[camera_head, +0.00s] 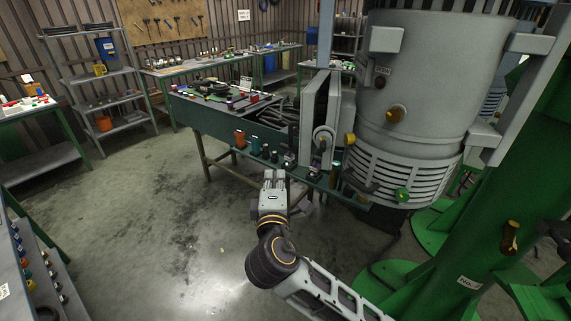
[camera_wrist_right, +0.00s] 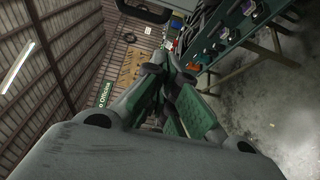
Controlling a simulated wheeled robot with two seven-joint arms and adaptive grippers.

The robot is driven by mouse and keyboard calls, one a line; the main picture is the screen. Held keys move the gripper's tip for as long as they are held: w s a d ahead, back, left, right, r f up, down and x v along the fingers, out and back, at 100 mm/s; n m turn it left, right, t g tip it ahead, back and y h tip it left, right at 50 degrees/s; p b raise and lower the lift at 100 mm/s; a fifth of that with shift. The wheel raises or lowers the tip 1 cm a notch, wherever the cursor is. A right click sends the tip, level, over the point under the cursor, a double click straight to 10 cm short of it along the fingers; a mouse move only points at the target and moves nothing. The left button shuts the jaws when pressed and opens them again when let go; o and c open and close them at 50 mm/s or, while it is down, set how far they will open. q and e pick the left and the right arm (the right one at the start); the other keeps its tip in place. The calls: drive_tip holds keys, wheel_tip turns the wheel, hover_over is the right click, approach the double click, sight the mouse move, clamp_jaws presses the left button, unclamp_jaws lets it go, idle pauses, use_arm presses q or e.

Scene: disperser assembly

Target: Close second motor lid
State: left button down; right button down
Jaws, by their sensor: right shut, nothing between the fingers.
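The large grey motor housing (camera_head: 425,75) stands upright at the right, with a slotted lower band and small yellow, orange and green knobs. A flat grey upright panel (camera_head: 311,118), which looks like a lid, stands at its left side with a round fitting near its lower edge. I cannot tell how it is hinged. My right gripper (camera_head: 274,177) is shut and empty, below and left of the panel and apart from it. In the right wrist view its fingers (camera_wrist_right: 178,100), with green pads, are together. My left gripper is not in view.
A green workbench (camera_head: 215,121) with coloured parts along its edge stands behind my gripper. Green machine bases (camera_head: 400,275) stand at the lower right. A shelf (camera_head: 112,98) stands at the back left. The floor (camera_head: 150,220) at the left is clear.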

sight(301, 158)
drive_tip(key=shift+w, duration=0.15)
drive_tip(key=shift+w+b, duration=0.8)
drive_tip(key=shift+w, duration=4.1)
drive_tip(key=shift+s+d, duration=0.35)
drive_tip(key=shift+d, duration=0.55)
drive_tip(key=shift+s+d, duration=0.35)
drive_tip(key=shift+d, duration=0.55)
drive_tip(key=shift+d, duration=0.15)
drive_tip(key=shift+s+d+n+y+p, duration=0.25)
drive_tip(key=shift+s+d+y+p, duration=0.15)
drive_tip(key=shift+d, duration=0.25)
drive_tip(key=shift+s+d+n+y+p, duration=0.25)
drive_tip(key=shift+s+d+y+p, duration=0.1)
drive_tip(key=shift+d, duration=0.6)
